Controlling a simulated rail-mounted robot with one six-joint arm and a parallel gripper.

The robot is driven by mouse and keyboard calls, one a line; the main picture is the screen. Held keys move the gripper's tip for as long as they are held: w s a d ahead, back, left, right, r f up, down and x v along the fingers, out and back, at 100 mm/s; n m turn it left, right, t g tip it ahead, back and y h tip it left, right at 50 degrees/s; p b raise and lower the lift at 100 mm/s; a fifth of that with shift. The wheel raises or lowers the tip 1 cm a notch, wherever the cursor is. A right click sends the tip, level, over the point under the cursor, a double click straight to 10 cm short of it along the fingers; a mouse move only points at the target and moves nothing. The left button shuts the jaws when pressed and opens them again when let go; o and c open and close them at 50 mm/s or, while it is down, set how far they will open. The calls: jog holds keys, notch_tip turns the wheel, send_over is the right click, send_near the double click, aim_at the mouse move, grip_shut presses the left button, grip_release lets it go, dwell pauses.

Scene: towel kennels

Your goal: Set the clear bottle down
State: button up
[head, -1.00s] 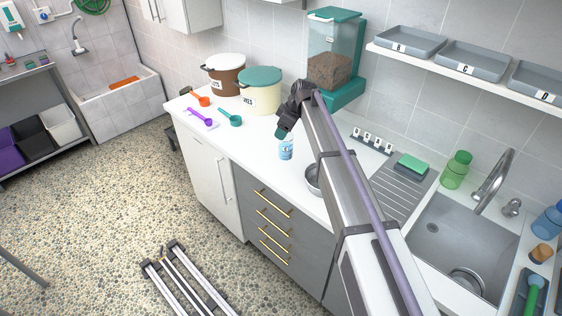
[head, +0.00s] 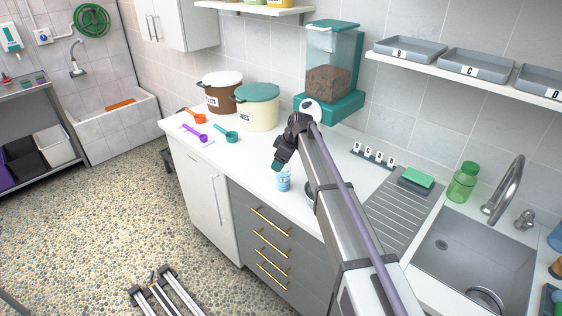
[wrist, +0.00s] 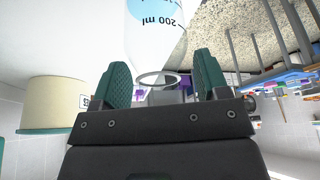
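The clear bottle (head: 283,181) with blue contents or label stands upright on the white counter (head: 255,155), near its front edge. My gripper (head: 278,164) is right above the bottle, tilted down towards its top. In the wrist view the bottle (wrist: 150,35) shows a "200 ml" mark, and its round neck lies between my two teal fingers (wrist: 163,72). The fingers are apart, with a visible gap beside the neck, so the gripper looks open around it.
A metal bowl (head: 310,193) sits close right of the bottle, partly hidden by my arm. Purple (head: 195,132), teal (head: 226,135) and orange scoops lie to the left. Two lidded tubs and a teal dispenser (head: 331,80) stand behind. The sink is at right.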

jog(key=shift+o, duration=1.2)
jog(key=p+v, duration=1.1)
jog(key=v, duration=0.1)
jog(key=shift+r, duration=0.2)
jog(key=shift+d+f, duration=0.1)
jog(key=s+d+m+h, duration=0.1)
jog(key=s+d+m, duration=0.5)
jog(key=s, duration=0.6)
jog(key=s+d+f+m+g+h, duration=0.15)
jog(key=s+d+m, duration=0.25)
jog(key=s+d, duration=0.55)
jog(key=s+d+m+h, duration=0.2)
jog(key=s+d+m, duration=0.3)
jog(key=s, duration=0.9)
notch_tip(320, 180, down, 6)
jog(key=b, duration=0.6)
jog(key=shift+a, duration=0.3)
jog(key=shift+w, duration=0.1)
